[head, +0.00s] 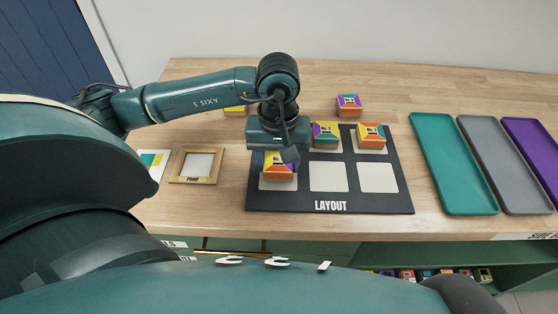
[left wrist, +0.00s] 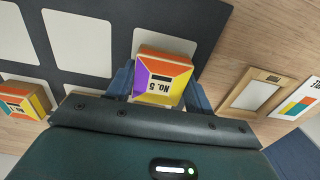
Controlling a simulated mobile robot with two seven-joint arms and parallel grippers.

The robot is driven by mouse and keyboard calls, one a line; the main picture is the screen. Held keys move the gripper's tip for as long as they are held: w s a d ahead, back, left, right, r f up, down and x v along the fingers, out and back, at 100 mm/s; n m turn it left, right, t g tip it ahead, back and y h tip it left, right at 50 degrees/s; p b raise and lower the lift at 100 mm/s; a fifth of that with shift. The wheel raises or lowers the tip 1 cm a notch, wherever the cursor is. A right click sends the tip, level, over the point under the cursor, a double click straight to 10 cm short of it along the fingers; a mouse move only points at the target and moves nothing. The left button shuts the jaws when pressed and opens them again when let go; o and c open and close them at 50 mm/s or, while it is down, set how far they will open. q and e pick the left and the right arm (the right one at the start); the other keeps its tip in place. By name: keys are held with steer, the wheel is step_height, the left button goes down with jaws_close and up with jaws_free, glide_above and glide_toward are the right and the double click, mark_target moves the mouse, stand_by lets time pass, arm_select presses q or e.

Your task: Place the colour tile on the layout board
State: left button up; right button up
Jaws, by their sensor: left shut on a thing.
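My left gripper (head: 280,158) points down over the front left of the dark layout board (head: 303,190). It is shut on a colour tile (head: 278,172), an orange, yellow and purple block. In the left wrist view this tile (left wrist: 163,78) reads "No. 5" and sits between both fingers. It covers part of the front-left pale square; I cannot tell whether it touches the board. Two tiles stand on the back row, one in the middle (head: 326,135) and one at right (head: 370,136). The front middle and right squares are bare. My gripper hides the back-left square. My right gripper is out of view.
Another tile (head: 348,104) stands behind the board. A yellow one (head: 235,110) shows partly behind my arm. A wooden frame (head: 197,166) and a colour card (head: 152,163) lie left. Teal (head: 452,163), grey (head: 497,165) and purple (head: 535,150) trays lie right.

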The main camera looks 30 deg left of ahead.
mark_target(279, 160)
arm_select(q)
steer(key=shift+f, duration=0.45)
steer(key=shift+f, duration=0.1)
steer(key=shift+f+b, duration=0.15)
steer(key=shift+b, duration=0.15)
steer(key=o, duration=1)
steer(key=shift+r+p, duration=0.25)
steer(key=shift+p, duration=0.05)
step_height(279, 160, up, 12)
steer(key=shift+r, duration=0.1)
